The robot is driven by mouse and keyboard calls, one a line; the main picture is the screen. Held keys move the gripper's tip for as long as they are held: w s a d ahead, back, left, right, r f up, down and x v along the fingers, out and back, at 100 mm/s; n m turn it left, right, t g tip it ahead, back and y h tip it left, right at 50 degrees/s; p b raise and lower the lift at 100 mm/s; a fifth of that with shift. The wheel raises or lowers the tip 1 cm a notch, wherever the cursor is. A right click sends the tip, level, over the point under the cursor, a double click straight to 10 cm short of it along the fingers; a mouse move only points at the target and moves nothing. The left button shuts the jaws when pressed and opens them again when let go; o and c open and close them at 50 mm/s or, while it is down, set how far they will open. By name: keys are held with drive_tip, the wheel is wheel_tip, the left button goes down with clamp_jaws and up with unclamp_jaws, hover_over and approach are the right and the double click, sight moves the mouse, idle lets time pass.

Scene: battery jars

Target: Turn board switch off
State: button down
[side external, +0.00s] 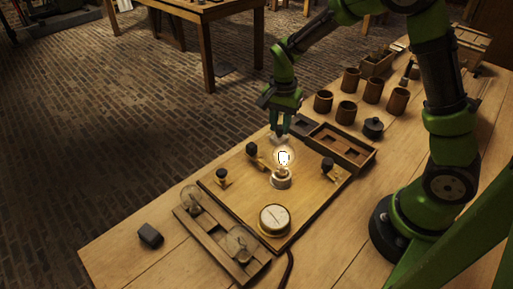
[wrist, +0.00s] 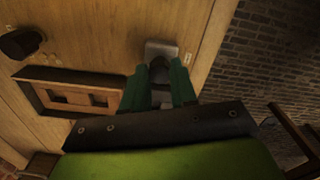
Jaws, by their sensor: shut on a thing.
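The wooden board (side external: 240,205) lies flat on the bench, and its round bulb (side external: 284,158) glows. My gripper (side external: 280,132) points down at the board's far edge, behind the bulb. In the wrist view my green fingers (wrist: 158,92) are closed around a dark knob-like part, which I take to be the switch handle (wrist: 158,72). It stands on a grey plate (wrist: 160,48). The fingers hide much of it, and its exact position cannot be told. In the side view the switch is mostly hidden by my gripper.
The board also carries a round dial (side external: 274,220) and black knobs (side external: 222,177). A compartmented wooden tray (side external: 350,153) lies close right of my gripper, with several brown cups (side external: 348,112) beyond. A rack with glass bulbs (side external: 215,240) and a dark block (side external: 150,235) sit in front.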

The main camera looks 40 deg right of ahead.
drive_tip(key=shift+n, duration=0.3)
drive_tip(key=n, duration=1.1)
drive_tip(key=shift+n, duration=0.3)
idle(0.4)
drive_tip(key=c, duration=0.9)
unclamp_jaws()
